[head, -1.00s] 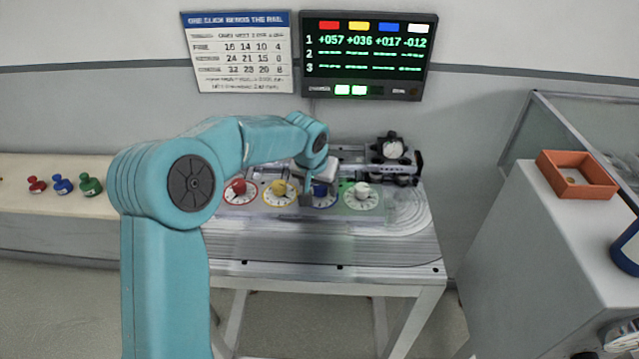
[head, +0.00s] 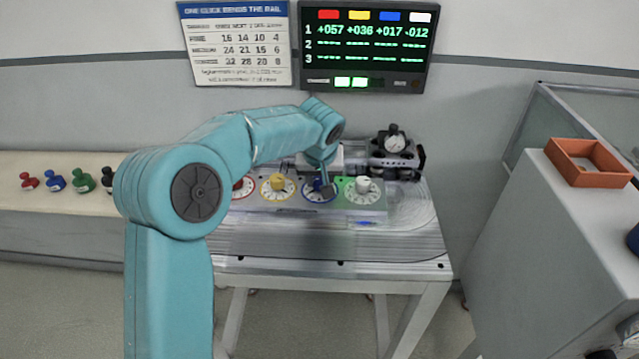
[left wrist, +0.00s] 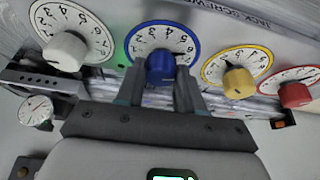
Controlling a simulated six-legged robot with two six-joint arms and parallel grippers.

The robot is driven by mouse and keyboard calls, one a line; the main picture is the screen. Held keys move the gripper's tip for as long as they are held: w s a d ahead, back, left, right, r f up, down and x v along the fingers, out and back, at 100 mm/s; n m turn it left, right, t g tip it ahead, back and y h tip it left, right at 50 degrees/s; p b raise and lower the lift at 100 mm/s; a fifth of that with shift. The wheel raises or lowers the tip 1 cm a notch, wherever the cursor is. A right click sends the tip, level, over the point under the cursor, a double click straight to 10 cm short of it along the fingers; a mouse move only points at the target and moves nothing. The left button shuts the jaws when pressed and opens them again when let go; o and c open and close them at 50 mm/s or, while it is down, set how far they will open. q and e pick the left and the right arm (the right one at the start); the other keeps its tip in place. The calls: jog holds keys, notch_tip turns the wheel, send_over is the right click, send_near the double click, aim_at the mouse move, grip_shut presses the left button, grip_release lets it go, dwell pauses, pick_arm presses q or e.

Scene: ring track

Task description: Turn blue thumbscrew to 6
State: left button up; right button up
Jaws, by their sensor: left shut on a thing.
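The blue thumbscrew (left wrist: 161,67) sits at the middle of a white dial with a blue rim (left wrist: 186,38) in the left wrist view. My left gripper (left wrist: 160,85) is shut on it, one finger on each side. In the head view the left gripper (head: 322,183) is over the blue dial and partly hides the thumbscrew. The white (left wrist: 64,52), yellow (left wrist: 239,82) and red (left wrist: 294,95) thumbscrews stand on their own dials beside it. The exact number at the blue dial's mark cannot be told. My right gripper is not in view.
A display (head: 366,45) and a paper chart (head: 236,44) are on the wall. A round gauge (head: 395,142) stands behind the dials. An orange tray (head: 588,163) is on the right cabinet. Several coloured knobs (head: 82,180) stand on the left shelf. The table front (head: 330,240) is clear.

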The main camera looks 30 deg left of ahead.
pick_arm(q)
jog(key=shift+n+y+b, duration=0.3)
jog(key=shift+n+b, duration=0.1)
jog(key=shift+n, duration=0.6)
jog(key=shift+r, duration=0.1)
jog(key=o, duration=1.1)
jog(key=shift+d+r, duration=0.1)
jog(key=shift+d, duration=0.05)
jog(key=shift+c, duration=0.2)
jog(key=p+v, duration=0.1)
jog(key=v, duration=1.5)
jog(key=shift+w+r, duration=0.15)
jog(key=shift+w, duration=0.05)
jog(key=shift+d, duration=0.1)
